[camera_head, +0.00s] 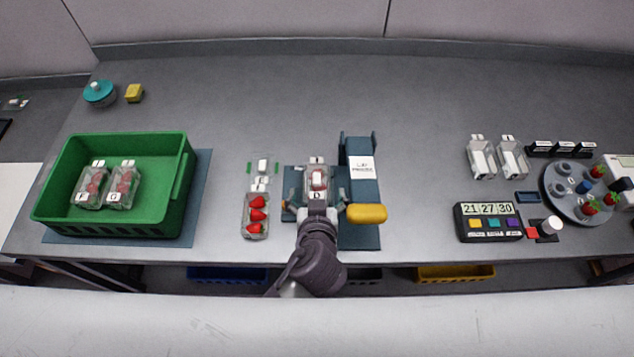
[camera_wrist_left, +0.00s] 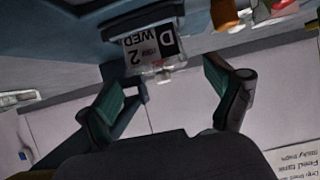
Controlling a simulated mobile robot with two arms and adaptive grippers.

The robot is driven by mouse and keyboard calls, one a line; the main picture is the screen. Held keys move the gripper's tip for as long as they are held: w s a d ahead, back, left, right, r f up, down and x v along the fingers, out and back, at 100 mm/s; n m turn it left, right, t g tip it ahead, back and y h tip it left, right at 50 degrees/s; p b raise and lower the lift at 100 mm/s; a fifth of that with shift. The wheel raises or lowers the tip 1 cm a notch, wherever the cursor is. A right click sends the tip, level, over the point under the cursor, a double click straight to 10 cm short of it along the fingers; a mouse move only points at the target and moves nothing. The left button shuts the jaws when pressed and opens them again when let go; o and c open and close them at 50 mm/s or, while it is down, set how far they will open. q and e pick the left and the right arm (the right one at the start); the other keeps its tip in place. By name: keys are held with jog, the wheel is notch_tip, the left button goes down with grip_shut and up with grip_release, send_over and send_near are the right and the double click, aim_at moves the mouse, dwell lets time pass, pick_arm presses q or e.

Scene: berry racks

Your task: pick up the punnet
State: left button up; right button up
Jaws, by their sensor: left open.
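A clear punnet labelled D (camera_head: 317,178) sits in the blue-grey label press (camera_head: 360,225) at the middle of the table. It also shows in the left wrist view (camera_wrist_left: 155,50), with a label reading D, WED and 2. My left gripper (camera_head: 316,208) reaches in from the front edge at this punnet. In the left wrist view my left gripper (camera_wrist_left: 168,80) has its two fingers spread, with the punnet just beyond and between their tips. I cannot tell whether they touch it. My right gripper is not in view.
A punnet of strawberries (camera_head: 257,222) stands just left of the press. A green crate (camera_head: 180,190) holds punnets F (camera_head: 90,190) and G (camera_head: 123,190). A yellow handle (camera_head: 366,214) juts out right of my gripper. Empty punnets (camera_head: 482,160) and a turntable (camera_head: 575,205) stand right.

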aim_at(317, 185)
pick_arm(q)
jog(key=x, duration=0.2)
jog(key=p+x, duration=0.1)
jog(key=x, duration=0.1)
jog(key=shift+w+r, duration=0.25)
jog(key=shift+w, duration=0.25)
jog(key=shift+s, duration=0.1)
jog(key=shift+c, duration=1.1)
jog(key=c, duration=1.1)
